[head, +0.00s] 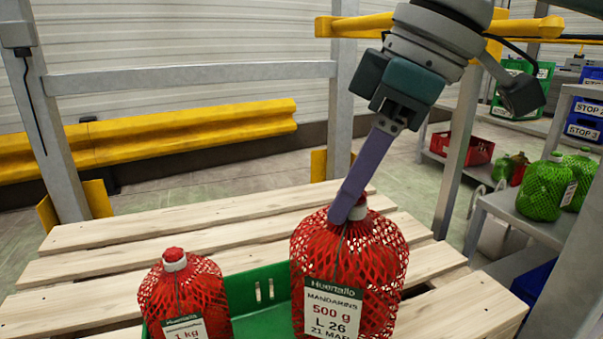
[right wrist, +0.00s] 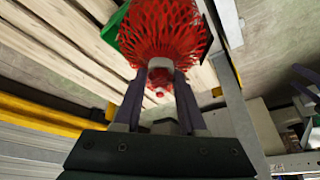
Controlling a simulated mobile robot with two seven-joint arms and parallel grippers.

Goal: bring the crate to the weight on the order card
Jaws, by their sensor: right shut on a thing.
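A green crate (head: 243,287) stands on a slatted wooden pallet in the head view, cut off by the lower edge. A red net bag labelled mandarins 500 g (head: 378,255) is at its right side; whether it touches the crate floor is hidden. A smaller red net bag labelled 1 kg (head: 185,288) is at its left. My right gripper (head: 350,210) reaches down from above and is shut on the white neck of the 500 g bag. The right wrist view shows the fingers (right wrist: 158,95) and the red net (right wrist: 165,35) beyond them. No order card shows. My left gripper is out of view.
The pallet's slats (head: 150,240) are bare behind the crate. A grey post (head: 460,140) stands right of my arm. Green net bags (head: 543,190) sit on a grey shelf at the right. A red crate (head: 468,148) and blue stop bins (head: 590,108) are farther back. A yellow rail (head: 190,130) runs behind.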

